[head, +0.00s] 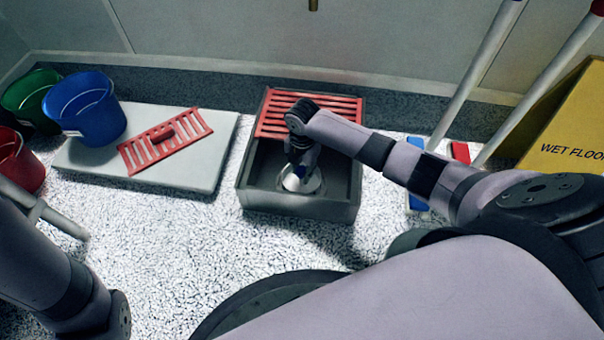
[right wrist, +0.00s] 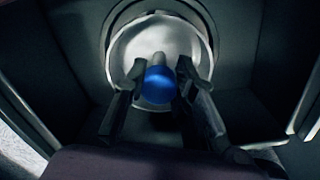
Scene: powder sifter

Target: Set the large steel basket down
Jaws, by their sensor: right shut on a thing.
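The large steel basket (head: 314,184) is inside the dark open box (head: 244,190), in its uncovered front part. In the right wrist view the basket (right wrist: 178,42) shows as a bright round metal form with a blue ball-shaped knob (right wrist: 159,85). My right gripper (head: 300,170) reaches down into the box from above. In the right wrist view its two fingers (right wrist: 160,80) are closed on the blue knob from both sides. I cannot tell whether the basket touches the box floor. My left arm shows at the lower left, but its gripper is out of view.
A red grate (head: 340,107) covers the box's back part. Left of it, a pale slab (head: 85,160) bears a loose red grate (head: 150,150) and a blue bucket (head: 88,110). Green (head: 30,98) and red (head: 18,165) buckets stand farther left. A yellow wet-floor sign (head: 570,125) stands right.

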